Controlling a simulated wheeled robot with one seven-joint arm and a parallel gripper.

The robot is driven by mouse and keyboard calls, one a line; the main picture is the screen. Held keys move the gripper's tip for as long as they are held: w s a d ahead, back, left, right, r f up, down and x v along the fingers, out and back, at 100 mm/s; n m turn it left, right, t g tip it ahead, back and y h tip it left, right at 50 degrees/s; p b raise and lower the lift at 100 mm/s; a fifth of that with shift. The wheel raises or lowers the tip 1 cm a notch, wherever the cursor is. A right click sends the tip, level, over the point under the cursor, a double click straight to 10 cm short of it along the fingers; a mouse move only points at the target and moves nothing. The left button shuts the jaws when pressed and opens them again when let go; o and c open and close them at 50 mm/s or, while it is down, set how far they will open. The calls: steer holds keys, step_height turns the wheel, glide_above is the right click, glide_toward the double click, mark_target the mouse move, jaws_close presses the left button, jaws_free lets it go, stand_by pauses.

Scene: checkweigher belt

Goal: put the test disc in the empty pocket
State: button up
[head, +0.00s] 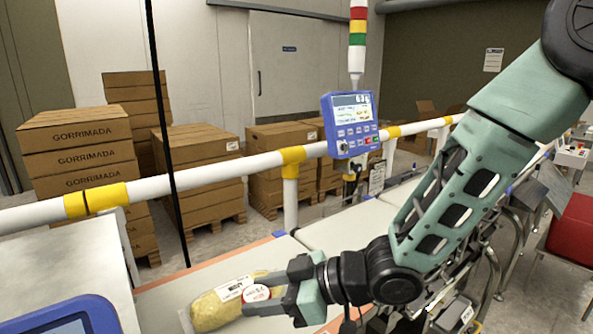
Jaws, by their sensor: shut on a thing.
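The test disc (256,294) is white and round with a red rim and small lettering. My gripper (260,293) is at the bottom middle of the head view, shut on the disc, which shows between its two dark fingertips. A clear bag of yellow product (212,309) with a white label lies just left of and behind the fingers, over the belt (165,291). I cannot tell whether the gripper or disc touches the bag. No pocket or disc holder can be made out in this view.
A white guard rail (225,168) with yellow bands crosses behind the belt. A blue control panel (350,124) hangs on it under a signal tower (357,30). A blue-framed screen (65,318) is at the lower left. Stacked cartons (80,150) stand beyond the rail.

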steer(key=w+d+f+m+t+h, duration=0.3)
steer(key=w+d+f+m+h, duration=0.1)
steer(key=d, duration=0.8)
steer(key=w+d+f+m+t+h, duration=0.4)
steer(key=d+f, duration=0.5)
steer(key=d, duration=0.4)
steer(key=w+d+f+m+t+h, duration=0.4)
steer(key=d+f+m, duration=0.3)
steer(key=d, duration=0.5)
steer(key=shift+w+d+m+h, duration=0.15)
steer(key=shift+w+m+h, duration=0.15)
steer(key=shift+m+h, duration=0.3)
steer(key=shift+r, duration=0.2)
